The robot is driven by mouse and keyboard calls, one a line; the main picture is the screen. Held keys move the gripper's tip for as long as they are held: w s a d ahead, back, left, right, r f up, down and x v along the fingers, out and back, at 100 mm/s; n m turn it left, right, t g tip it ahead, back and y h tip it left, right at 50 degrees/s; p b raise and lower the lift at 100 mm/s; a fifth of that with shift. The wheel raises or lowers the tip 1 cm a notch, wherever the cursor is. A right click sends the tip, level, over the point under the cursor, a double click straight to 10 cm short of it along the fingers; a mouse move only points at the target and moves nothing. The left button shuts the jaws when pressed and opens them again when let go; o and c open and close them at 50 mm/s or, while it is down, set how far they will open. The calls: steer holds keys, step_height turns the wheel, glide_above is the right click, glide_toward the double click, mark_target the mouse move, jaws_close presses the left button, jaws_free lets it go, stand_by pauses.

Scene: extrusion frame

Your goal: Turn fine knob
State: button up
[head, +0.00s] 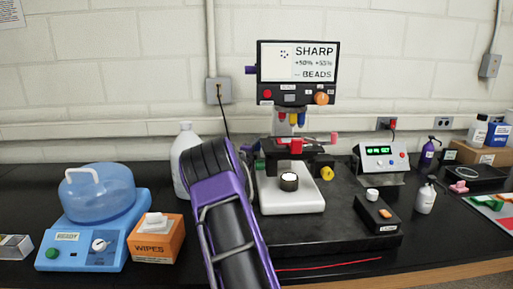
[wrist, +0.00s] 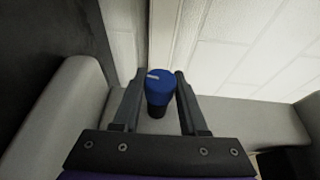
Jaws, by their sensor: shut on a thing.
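In the wrist view a blue knob (wrist: 160,92) with a white mark on its top and a dark lower part sits between the fingertips of my gripper (wrist: 159,74). My gripper is shut on this knob. Pale grey curved body parts lie behind and to both sides of it. In the head view the white microscope (head: 292,200) stands on a dark slab, with a yellow knob (head: 327,173) on its right side. My purple arm covers the area left of the microscope, and my fingers and the blue knob cannot be made out there.
A screen (head: 298,62) reading SHARP and BEADS rises above the microscope. A blue-lidded machine (head: 90,205) and an orange wipes box (head: 156,238) stand left of my arm. A small black box (head: 378,215) and a meter with a green display (head: 380,160) stand to the right.

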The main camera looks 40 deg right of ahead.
jaws_close()
steer(key=b, duration=0.4)
steer(key=shift+f, duration=0.35)
steer(key=h+b, duration=0.1)
steer(key=b, duration=0.2)
steer(key=shift+t+b, duration=0.35)
steer(key=shift+t, duration=0.05)
steer(key=shift+b, duration=0.45)
steer(key=shift+r+m, duration=0.2)
steer(key=shift+m, duration=0.1)
steer(key=shift+r, duration=0.2)
steer(key=o, duration=1)
jaws_free()
